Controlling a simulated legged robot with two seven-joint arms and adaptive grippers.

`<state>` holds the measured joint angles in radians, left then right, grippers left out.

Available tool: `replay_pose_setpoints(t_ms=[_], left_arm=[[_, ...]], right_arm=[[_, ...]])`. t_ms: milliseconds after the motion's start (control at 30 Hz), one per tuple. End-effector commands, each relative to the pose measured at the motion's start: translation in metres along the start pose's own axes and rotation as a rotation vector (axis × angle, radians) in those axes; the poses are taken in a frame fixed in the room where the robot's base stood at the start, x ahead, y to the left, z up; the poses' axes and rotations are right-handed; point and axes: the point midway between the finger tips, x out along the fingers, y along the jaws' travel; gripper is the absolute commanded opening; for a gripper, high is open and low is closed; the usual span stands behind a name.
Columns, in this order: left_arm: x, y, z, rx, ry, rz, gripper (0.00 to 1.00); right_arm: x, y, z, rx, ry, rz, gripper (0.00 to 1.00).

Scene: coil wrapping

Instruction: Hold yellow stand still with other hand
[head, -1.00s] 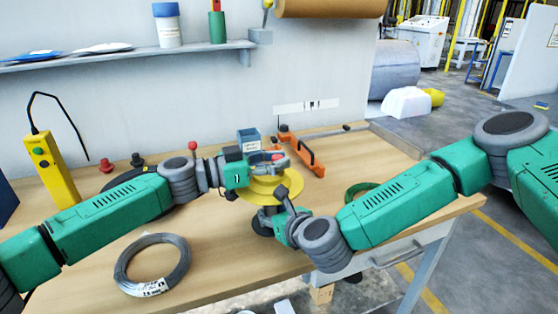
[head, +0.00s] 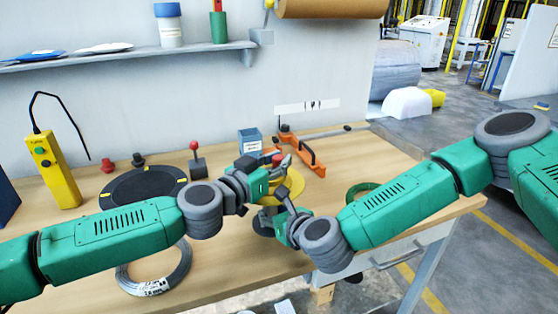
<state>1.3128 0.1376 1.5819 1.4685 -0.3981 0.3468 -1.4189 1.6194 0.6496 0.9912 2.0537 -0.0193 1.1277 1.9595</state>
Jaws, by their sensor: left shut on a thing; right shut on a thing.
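The yellow stand (head: 297,187) has a round yellow disc on a dark base and stands on the workbench near its middle. My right gripper (head: 287,203) is shut on the near edge of the yellow disc. My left gripper (head: 277,166) is above the disc, at its upper left, and covers part of it. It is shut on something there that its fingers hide. A grey wire coil (head: 184,268) with a white label lies at the front left of the bench, partly under my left arm.
A black round plate (head: 120,190), a red-knobbed lever (head: 197,162) and a yellow control box (head: 52,170) are at the left. A green ring (head: 360,190) lies right.

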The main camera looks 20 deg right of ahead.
Motion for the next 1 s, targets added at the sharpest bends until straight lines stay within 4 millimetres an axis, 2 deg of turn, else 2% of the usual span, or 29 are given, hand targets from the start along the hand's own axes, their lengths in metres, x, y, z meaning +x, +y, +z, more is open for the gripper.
replay_pose_setpoints(t_ms=[367,400,467,833,1000], left_arm=[[0.0,0.002,0.0,-0.001,0.001,0.001,0.0],[0.0,0.002,0.0,-0.001,0.001,0.001,0.26],[0.0,0.002,0.0,-0.001,0.001,0.001,0.43],[-0.003,0.0,0.0,0.0,0.001,-0.002,0.43],[-0.025,-0.001,0.0,0.002,0.0,-0.003,0.43]], right_arm=[[0.001,-0.001,0.001,0.002,-0.001,-0.002,0.0],[0.001,-0.001,0.001,0.001,-0.001,-0.003,0.0],[0.001,-0.001,0.001,0.001,-0.001,-0.003,0.0],[0.0,0.0,0.001,0.001,-0.001,-0.002,0.0],[0.0,0.0,0.001,0.0,-0.001,-0.002,0.0]])
